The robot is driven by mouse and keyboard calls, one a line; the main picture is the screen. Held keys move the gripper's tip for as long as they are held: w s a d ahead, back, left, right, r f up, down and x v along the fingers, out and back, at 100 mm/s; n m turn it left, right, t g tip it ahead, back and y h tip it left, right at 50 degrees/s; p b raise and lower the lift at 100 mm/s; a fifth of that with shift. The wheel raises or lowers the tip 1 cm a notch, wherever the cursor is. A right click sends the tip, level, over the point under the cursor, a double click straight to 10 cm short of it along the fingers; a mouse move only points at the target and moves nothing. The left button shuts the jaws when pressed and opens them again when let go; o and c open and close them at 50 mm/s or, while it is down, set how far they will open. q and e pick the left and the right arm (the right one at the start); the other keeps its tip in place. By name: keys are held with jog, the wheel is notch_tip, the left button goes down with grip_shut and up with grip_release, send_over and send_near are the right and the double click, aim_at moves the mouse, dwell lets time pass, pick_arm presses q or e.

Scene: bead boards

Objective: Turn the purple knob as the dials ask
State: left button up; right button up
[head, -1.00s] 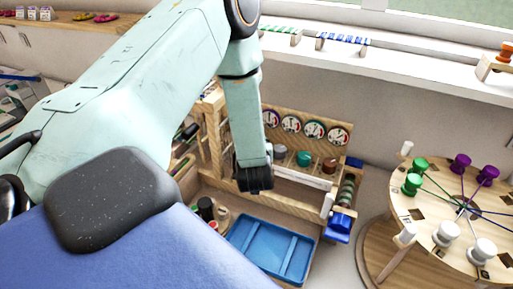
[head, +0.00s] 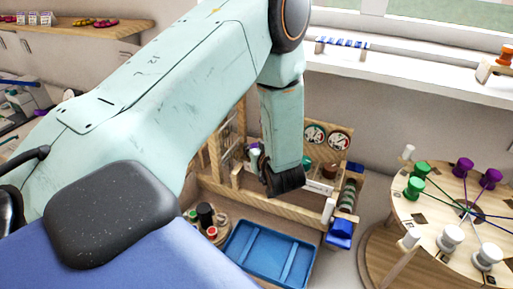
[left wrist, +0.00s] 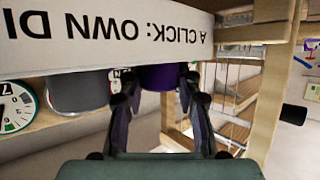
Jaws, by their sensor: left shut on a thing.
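The purple knob (left wrist: 165,78) shows in the left wrist view between the fingers of my left gripper (left wrist: 160,85), which is shut on it. In the head view my left gripper (head: 268,178) is at the wooden dial board, and my arm hides the purple knob and the left dials. Two round dials show at the right of the board, one (head: 315,134) beside the other (head: 339,140). The left wrist view shows part of a green-marked dial (left wrist: 14,106) and a grey knob (left wrist: 78,93). My right gripper is out of view.
A white strip (left wrist: 110,35) with upside-down lettering runs close along the knobs. A wooden post (left wrist: 275,80) stands to their right in that view. In the head view, a blue tray (head: 268,255) lies in front and a round peg table (head: 440,210) stands right.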

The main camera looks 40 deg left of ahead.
pick_arm(q)
jog(key=o, duration=1.2)
jog(key=shift+c, duration=0.2)
jog(key=shift+s+m+t+h, duration=0.1)
jog(key=shift+m+t+h, duration=0.2)
jog(key=shift+m, duration=0.1)
